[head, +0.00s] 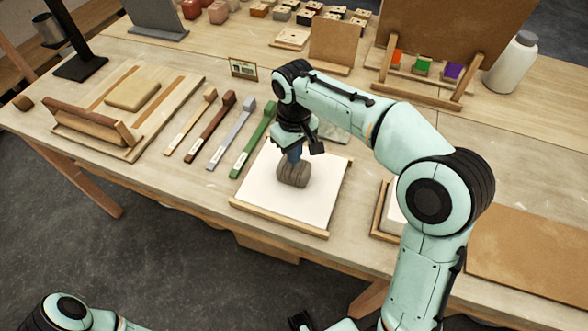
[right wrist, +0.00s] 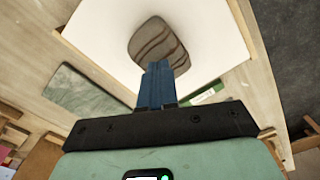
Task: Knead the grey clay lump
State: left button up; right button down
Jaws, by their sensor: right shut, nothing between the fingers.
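The grey clay lump (head: 293,174) sits on a white board (head: 257,205) with wooden edge strips, near the front of the table. It has darker bands across it; the right wrist view also shows the striped lump (right wrist: 159,45). My right gripper (head: 295,157) points down at the lump from above, its fingers shut with nothing between them. In the right wrist view its blue fingertips (right wrist: 156,72) overlap the lump's near edge; whether they touch it I cannot tell. Part of my left arm shows at the lower left of the head view, but no left gripper is clear.
Several long-handled tools, including a green one (head: 254,142), lie left of the white board. A wooden board with a beige slab (head: 132,94) is farther left. A white bottle (head: 511,63) stands at the back right. A brown mat (head: 530,255) lies at the right.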

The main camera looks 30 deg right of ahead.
jog(key=shift+f, duration=0.1)
dwell(0.6)
jog(key=shift+f+b, duration=0.45)
jog(key=shift+f, duration=0.3)
jog(key=shift+f, duration=0.1)
jog(key=shift+r+p, duration=0.9)
jog(key=shift+r, duration=0.3)
jog(key=shift+f, duration=0.15)
jog(key=shift+f+b, duration=0.65)
jog(key=shift+f, duration=0.4)
